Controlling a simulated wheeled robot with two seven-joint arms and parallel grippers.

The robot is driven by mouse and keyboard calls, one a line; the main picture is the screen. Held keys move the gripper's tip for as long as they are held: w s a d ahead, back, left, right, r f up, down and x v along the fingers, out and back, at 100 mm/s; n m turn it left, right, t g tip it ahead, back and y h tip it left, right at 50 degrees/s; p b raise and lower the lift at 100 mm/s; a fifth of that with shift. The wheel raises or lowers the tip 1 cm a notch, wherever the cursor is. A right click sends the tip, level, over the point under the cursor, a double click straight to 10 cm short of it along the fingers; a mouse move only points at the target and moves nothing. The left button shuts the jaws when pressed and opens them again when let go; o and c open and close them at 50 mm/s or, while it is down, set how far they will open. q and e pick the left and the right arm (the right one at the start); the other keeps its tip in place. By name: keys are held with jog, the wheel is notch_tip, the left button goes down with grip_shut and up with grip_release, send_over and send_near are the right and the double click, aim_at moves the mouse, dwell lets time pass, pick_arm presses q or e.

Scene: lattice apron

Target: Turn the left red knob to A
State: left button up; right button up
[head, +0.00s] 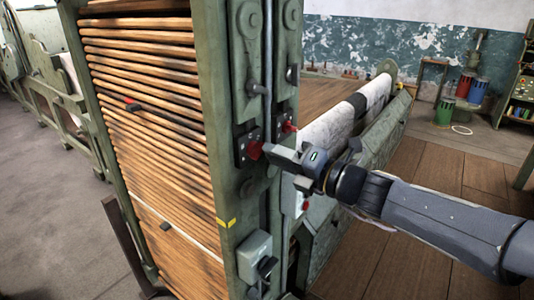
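The left red knob (255,149) sits on a dark plate on the green metal post of the loom-like machine, near the middle of the head view. My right gripper (273,153) reaches in from the right and its tip is at this knob, seeming to touch it. The gripper's fingers are seen from the side, so I cannot tell whether they are open or closed around the knob. A second red knob (289,127) is on another plate to the right and farther back. Any letter marks are too small to read. My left gripper is not in view.
A grey box with a dark switch (257,259) is mounted low on the post. Wooden slats (150,120) fill the frame on the left. A white roll (335,132) lies behind my gripper. Drums (445,110) stand at the back right; wooden floor there is open.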

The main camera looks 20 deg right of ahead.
aim_at(256, 150)
jog(key=shift+x, duration=1.55)
grip_shut()
